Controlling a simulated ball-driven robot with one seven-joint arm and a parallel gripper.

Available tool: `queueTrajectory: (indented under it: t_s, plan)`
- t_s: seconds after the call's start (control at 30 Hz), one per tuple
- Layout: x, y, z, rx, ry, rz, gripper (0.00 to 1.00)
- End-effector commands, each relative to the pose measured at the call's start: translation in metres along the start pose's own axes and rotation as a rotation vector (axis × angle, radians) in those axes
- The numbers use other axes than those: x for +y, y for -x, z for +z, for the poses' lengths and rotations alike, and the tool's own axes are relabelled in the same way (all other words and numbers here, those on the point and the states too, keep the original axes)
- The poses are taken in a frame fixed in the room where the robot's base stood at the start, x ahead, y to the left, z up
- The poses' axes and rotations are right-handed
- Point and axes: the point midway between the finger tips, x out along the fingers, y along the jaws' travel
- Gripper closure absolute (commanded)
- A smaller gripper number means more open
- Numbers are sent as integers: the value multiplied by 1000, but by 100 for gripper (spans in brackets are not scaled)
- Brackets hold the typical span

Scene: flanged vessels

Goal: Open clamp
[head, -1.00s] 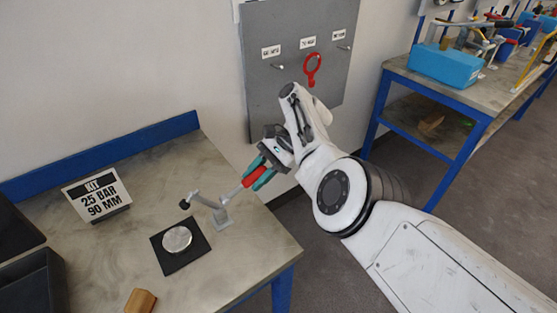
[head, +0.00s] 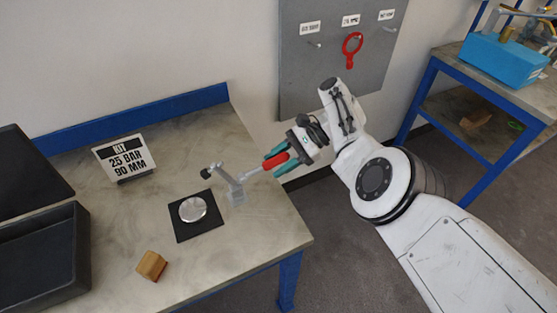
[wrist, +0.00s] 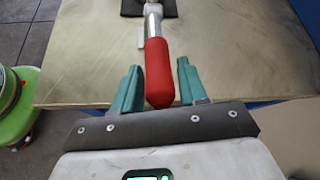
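The toggle clamp (head: 237,190) stands on the table, a grey metal clamp with a red handle (head: 275,161) pointing right and slightly up. Its arm carries a black tip (head: 205,173), which looks raised and apart from the silver disc (head: 193,209) on a black square plate (head: 184,230). My gripper (head: 277,161) is at the handle from the right, with teal fingers on either side. In the wrist view the red handle (wrist: 158,72) lies between the fingertips (wrist: 160,78), with narrow gaps visible beside it. My gripper looks open around the handle.
A sign (head: 125,160) reading "25 BAR 90 MM" stands behind the disc. A wooden block (head: 151,266) and a dark bin (head: 40,260) are at the front left. A grey wall board (head: 335,75) holds a red ring tool (head: 351,48). A green round object (wrist: 15,110) is at the wrist view's left.

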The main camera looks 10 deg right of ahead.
Motion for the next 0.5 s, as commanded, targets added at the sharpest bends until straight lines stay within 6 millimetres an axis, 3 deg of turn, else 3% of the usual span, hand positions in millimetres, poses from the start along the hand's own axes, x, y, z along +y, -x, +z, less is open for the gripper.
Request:
queueTrajectory:
  t_s: [0.1, 0.33, 0.5]
  plan:
    - [-1, 0, 1, -1, 2, 1, 48]
    - [-1, 1, 2, -3, 3, 2, 48]
    - [-1, 14, 1, -2, 3, 0, 48]
